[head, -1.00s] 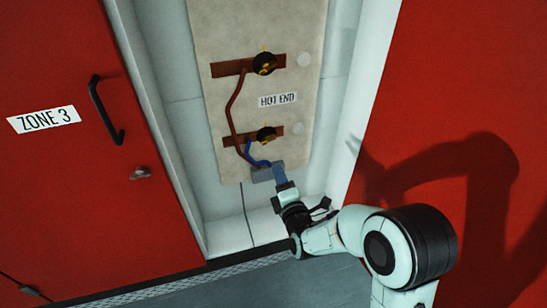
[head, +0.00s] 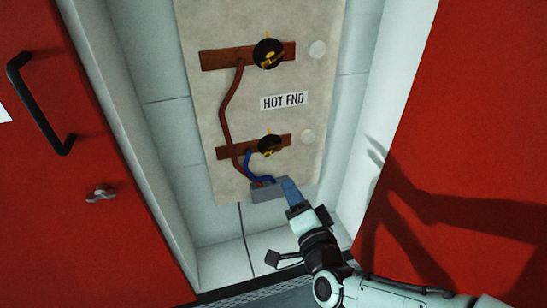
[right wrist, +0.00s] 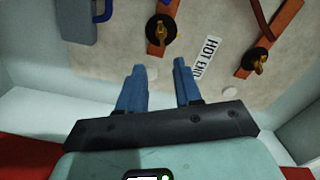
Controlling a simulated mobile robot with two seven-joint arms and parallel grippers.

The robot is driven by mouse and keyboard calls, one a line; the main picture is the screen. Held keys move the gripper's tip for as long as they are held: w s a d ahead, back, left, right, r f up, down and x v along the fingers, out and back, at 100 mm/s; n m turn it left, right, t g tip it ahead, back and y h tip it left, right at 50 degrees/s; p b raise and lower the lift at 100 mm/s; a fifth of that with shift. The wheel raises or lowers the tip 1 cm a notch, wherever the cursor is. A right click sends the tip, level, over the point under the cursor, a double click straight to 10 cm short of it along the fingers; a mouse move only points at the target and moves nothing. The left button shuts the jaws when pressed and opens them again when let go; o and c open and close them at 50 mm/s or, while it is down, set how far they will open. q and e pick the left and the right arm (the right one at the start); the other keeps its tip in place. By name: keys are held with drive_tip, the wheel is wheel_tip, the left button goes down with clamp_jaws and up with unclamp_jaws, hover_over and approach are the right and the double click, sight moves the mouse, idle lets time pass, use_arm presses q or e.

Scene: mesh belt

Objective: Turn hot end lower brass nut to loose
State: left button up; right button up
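The lower brass nut (head: 269,149) sits on a dark round base on the lower copper-brown bar (head: 226,152) of the hot end panel. In the right wrist view, the lower brass nut (right wrist: 160,31) is beyond the fingertips, slightly above their gap. My right gripper (head: 290,186) is below and slightly right of the nut in the head view, beside the grey block. The right wrist view shows its blue fingers (right wrist: 160,66) apart with nothing between them. The upper brass nut (head: 269,55) also shows in the wrist view (right wrist: 257,62). My left gripper is out of view.
A grey block (head: 268,193) with red and blue cables is at the panel's lower edge. A "HOT END" label (head: 284,101) lies between the bars. White recess walls and red doors (head: 75,190) flank the panel. Pale discs (head: 308,136) sit right of the nuts.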

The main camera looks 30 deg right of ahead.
sight(273, 153)
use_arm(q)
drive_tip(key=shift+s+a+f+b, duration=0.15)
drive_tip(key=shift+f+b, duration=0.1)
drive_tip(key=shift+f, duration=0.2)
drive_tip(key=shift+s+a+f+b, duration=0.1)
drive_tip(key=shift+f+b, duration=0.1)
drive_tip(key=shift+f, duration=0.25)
use_arm(e)
drive_tip(key=shift+m, duration=0.4)
drive_tip(key=x, duration=1.3)
drive_tip(key=shift+w+a+r, duration=0.1)
drive_tip(key=shift+a, duration=0.05)
clamp_jaws()
